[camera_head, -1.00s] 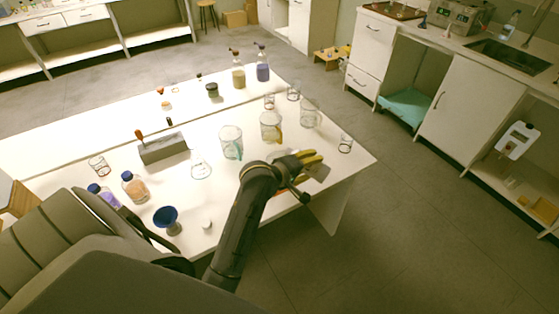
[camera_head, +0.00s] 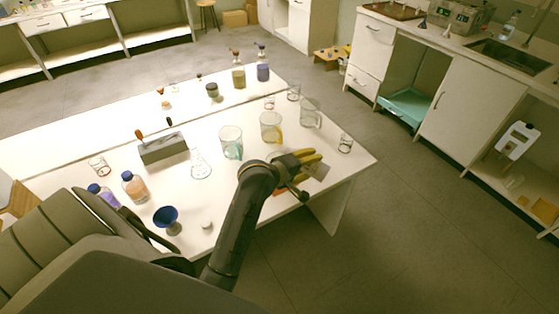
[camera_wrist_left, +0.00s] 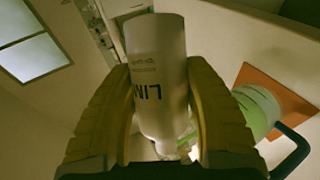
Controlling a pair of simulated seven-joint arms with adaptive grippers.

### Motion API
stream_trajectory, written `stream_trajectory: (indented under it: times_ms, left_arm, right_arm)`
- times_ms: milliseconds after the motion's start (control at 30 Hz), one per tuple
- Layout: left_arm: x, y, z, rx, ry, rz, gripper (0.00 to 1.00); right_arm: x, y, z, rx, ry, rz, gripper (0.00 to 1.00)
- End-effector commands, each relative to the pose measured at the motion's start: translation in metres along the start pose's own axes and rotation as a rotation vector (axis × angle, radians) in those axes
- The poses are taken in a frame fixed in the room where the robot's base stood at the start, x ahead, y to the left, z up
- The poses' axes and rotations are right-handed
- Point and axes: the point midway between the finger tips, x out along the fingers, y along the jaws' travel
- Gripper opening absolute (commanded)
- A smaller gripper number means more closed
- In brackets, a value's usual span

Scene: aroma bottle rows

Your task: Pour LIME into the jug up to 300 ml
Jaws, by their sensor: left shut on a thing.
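My left gripper (camera_head: 308,162) has yellow fingers and is over the table's front right part. It is shut on a pale bottle (camera_wrist_left: 158,75) whose label reads "LIM", partly covered. In the wrist view the bottle's narrow neck points to the bottom of the picture. In the head view the bottle's grey end (camera_head: 320,171) sticks out past the fingers. A jug (camera_wrist_left: 258,108) with pale green in it and a dark teal handle shows right of the fingers, by an orange square (camera_wrist_left: 285,92). In the head view my arm mostly hides that spot. My right gripper is out of view.
Clear jugs with a teal handle (camera_head: 231,142), a yellow handle (camera_head: 271,126) and a clear handle (camera_head: 311,113) stand behind my gripper. A small beaker (camera_head: 345,143) stands near the right edge. A conical flask (camera_head: 200,166) and a blue funnel (camera_head: 167,216) are left.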

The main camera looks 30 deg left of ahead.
Motion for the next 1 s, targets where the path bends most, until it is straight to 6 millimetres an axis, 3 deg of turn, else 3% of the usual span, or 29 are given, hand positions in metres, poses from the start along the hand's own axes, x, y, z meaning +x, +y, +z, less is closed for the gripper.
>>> stream_trajectory:
  times_ms: [1000]
  left_arm:
    - [-0.0023, 0.0027, -0.0031, -0.032, -0.013, 0.014, 0.08]
  right_arm:
    - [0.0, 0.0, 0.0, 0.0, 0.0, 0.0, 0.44]
